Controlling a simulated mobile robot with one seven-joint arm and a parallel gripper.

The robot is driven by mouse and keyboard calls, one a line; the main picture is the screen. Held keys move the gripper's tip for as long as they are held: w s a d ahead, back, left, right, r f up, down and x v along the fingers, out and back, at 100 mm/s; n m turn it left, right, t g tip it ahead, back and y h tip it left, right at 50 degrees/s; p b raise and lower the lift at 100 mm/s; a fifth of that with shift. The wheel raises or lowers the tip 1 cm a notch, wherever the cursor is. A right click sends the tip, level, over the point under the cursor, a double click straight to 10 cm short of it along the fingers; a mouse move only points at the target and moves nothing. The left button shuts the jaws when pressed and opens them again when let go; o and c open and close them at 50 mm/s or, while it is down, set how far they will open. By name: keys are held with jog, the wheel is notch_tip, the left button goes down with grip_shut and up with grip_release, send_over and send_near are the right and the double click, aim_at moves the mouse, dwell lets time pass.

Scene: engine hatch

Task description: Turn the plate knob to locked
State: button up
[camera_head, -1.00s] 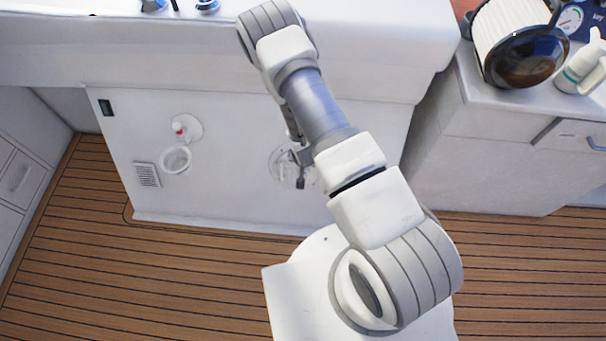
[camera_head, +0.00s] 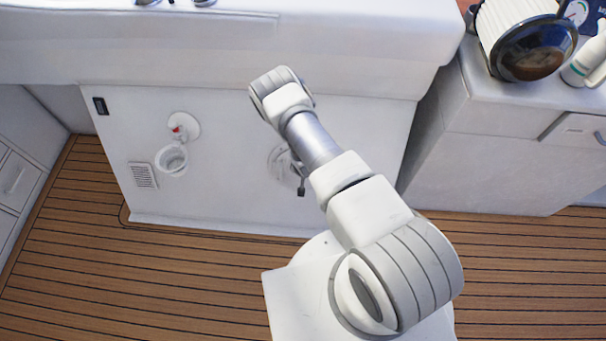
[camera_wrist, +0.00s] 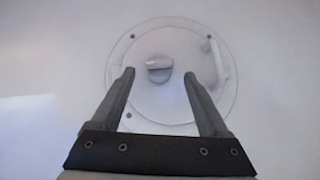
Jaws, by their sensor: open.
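The round plate (camera_wrist: 150,108) is on the white panel in the wrist view, with a small grey knob (camera_wrist: 158,70) in its upper middle and a handle (camera_wrist: 216,62) at its right edge. My gripper (camera_wrist: 159,73) is open, its two fingers apart on either side of the knob in the picture. No contact with the knob is visible, and I cannot tell the depth gap. In the head view the plate (camera_head: 281,166) is mostly hidden behind my arm, and the knob and gripper fingers cannot be made out there.
To the left on the white panel (camera_head: 225,205) are a red-and-white fitting (camera_head: 179,131), a round white cup-like fitting (camera_head: 172,159) and a vent grille (camera_head: 143,175). A counter edge (camera_head: 200,65) overhangs the panel. A cabinet (camera_head: 500,150) stands at the right. The plank floor (camera_head: 130,280) is clear.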

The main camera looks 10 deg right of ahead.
jog(key=shift+b+x, duration=0.4)
jog(key=shift+x, duration=1.45)
jog(key=shift+c, duration=0.2)
grip_shut()
